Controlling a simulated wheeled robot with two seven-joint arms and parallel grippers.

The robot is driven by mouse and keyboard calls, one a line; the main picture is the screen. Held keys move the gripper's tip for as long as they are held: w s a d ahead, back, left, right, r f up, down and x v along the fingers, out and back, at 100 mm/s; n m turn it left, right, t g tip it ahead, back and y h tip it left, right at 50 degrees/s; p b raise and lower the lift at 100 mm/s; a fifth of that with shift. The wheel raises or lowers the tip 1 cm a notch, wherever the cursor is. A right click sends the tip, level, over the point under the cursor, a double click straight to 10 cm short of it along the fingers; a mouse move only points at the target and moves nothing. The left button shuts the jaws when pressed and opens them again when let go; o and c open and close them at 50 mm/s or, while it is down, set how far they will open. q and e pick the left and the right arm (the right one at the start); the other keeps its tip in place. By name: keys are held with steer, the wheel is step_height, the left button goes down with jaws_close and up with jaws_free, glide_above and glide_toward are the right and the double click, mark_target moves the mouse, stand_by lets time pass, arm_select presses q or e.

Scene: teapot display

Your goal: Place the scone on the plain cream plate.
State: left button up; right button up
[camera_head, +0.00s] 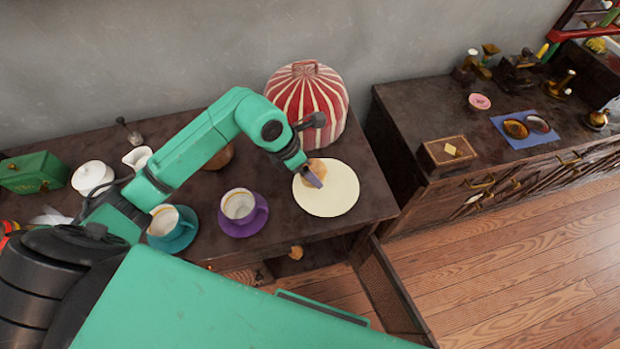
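The plain cream plate (333,203) lies flat near the right end of the dark table. The tan scone (319,166) shows at the plate's upper left part, partly hidden by my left gripper (313,179). My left arm reaches across from the left, and its gripper points down at the scone. The fingertips overlap the scone in the picture. I cannot tell whether the fingers are closed on it, or whether the scone rests on the plate or is just above it. My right gripper is not in view.
A red-and-cream striped tea cozy (306,92) stands behind the plate. A purple cup (240,207) and a teal cup (170,224) stand on saucers to the left. A brown pot (219,158) is partly behind my arm. A second cabinet (425,105) stands right, across a gap.

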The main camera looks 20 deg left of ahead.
mark_target(307, 181)
arm_select(q)
step_height(307, 181, down, 6)
steer(key=shift+s+r, duration=0.1)
steer(key=shift+r, duration=0.05)
steer(key=shift+f, duration=0.2)
steer(key=o, duration=1.2)
steer(key=shift+a+r, duration=0.15)
steer(key=shift+r, duration=0.35)
steer(key=b+v, duration=0.1)
steer(key=v, duration=1)
steer(key=shift+r, duration=0.1)
